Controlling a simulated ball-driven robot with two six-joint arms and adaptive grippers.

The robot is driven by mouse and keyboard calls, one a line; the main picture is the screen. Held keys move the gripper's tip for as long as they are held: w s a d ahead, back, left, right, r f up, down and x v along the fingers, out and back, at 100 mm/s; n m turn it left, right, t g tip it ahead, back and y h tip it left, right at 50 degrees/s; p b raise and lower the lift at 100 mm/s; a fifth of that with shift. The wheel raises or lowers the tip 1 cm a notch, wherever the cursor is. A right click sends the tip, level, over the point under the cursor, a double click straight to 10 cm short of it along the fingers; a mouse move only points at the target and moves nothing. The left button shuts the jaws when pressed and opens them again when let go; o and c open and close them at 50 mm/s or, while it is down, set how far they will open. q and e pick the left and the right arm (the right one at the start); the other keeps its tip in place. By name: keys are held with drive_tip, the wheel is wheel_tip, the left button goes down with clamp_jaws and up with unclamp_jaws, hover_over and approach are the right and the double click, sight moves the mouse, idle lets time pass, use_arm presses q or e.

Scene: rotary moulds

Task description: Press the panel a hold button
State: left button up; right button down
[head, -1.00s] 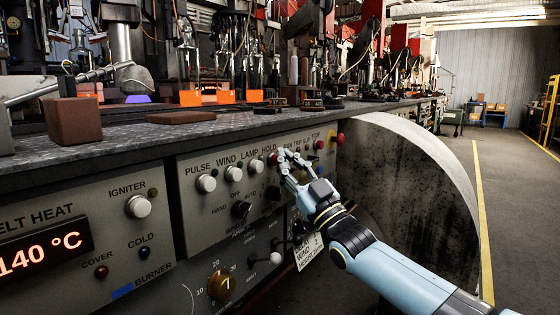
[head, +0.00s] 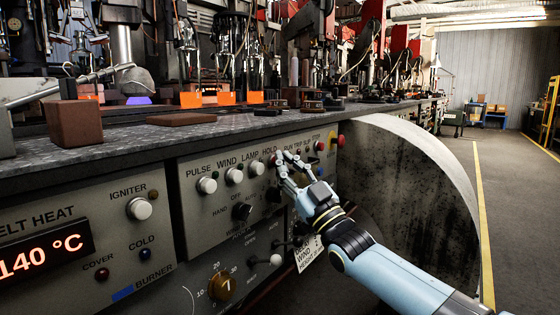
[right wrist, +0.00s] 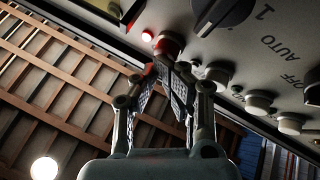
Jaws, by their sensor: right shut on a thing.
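The panel (head: 215,214) is grey, with a row of buttons under the labels PULSE, WIND, LAMP and HOLD. The hold button (right wrist: 168,44) is round and reddish in the right wrist view, with a small lit red lamp (right wrist: 147,36) beside it. My right gripper (head: 284,162) is at the hold end of the row in the head view and partly covers the button. In the right wrist view its fingertips (right wrist: 168,63) come together at the button and appear to touch it. How far the button is pushed in cannot be told. My left gripper is not in view.
A black selector knob (head: 242,211) sits below the row. A red button (head: 341,141) is at the panel's right end, before a large grey disc (head: 405,190). A hanging tag (head: 308,252) is below my gripper. Brown blocks (head: 76,122) lie on the bench above.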

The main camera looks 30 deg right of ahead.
use_arm(q)
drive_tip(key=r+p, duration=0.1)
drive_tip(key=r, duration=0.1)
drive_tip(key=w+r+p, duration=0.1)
drive_tip(key=p, duration=0.1)
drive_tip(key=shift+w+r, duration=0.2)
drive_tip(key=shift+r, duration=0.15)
use_arm(e)
drive_tip(key=s+d, duration=0.2)
drive_tip(key=s, duration=0.3)
drive_tip(key=shift+s+d, duration=0.2)
drive_tip(key=shift+s, duration=0.1)
